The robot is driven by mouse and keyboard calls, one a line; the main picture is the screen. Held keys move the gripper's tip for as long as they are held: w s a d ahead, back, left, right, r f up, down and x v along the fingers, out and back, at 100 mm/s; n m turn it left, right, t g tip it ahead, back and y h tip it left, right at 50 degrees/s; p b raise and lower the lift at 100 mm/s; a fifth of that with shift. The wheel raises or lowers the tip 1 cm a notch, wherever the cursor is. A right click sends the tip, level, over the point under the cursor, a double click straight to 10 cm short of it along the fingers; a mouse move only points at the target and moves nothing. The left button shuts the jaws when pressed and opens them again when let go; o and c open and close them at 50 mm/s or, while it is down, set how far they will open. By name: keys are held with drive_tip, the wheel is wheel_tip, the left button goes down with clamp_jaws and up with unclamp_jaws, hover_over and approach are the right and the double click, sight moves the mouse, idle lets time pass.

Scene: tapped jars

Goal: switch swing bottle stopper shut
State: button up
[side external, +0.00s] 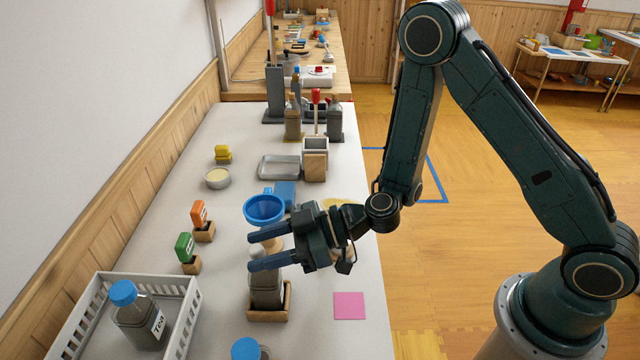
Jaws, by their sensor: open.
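A dark-filled bottle (267,293) stands upright in a small wooden holder (268,316) on the white table. A pale top (256,251), perhaps the swing stopper, shows between my fingers. It is too small and covered to tell whether it is seated or swung aside. My gripper (252,252) comes in from the right, level, with its two blue fingers apart on either side of the bottle's top. The lower finger hides the neck and any wire. I cannot tell whether the fingers touch it.
A blue funnel (264,209) stands just behind my fingers. A white crate (184,315) with a blue-capped jar (140,327) is at front left. Another blue cap (246,349) is at the front edge. Orange (199,213) and green (185,246) tags stand left. A pink square (349,305) lies right.

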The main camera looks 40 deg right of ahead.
drive_tip(key=shift+d, duration=0.15)
drive_tip(key=shift+v, duration=0.95)
wheel_tip(320, 180, up, 8)
drive_tip(key=s+d, duration=0.1)
drive_tip(key=d, duration=0.1)
drive_tip(key=shift+s+f, duration=0.15)
drive_tip(key=shift+s, duration=0.2)
drive_tip(key=shift+d, duration=0.1)
drive_tip(key=shift+c, duration=0.4)
